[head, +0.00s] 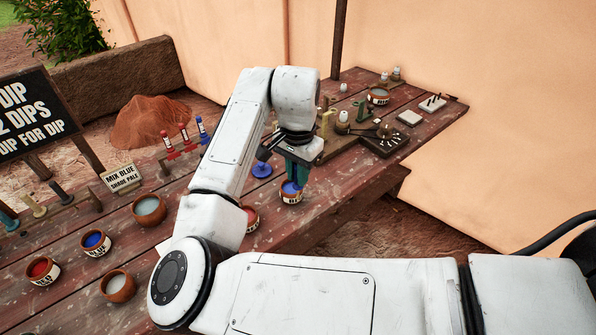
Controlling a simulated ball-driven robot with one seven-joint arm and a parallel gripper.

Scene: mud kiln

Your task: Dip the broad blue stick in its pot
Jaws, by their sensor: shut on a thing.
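My gripper (296,158) is shut on a broad teal-green stick (293,172) that hangs down from it. The stick's lower end, which looks blue, is at the mouth of a small clay pot (291,196) with a pale label. Blue colour shows in the pot's mouth. I cannot tell how deep the end is in. Another clay pot with blue in it (95,242) stands at the left of the table.
A red pot (250,218) stands close by, partly hidden by my arm. A blue round thing (262,170) lies behind the stick.

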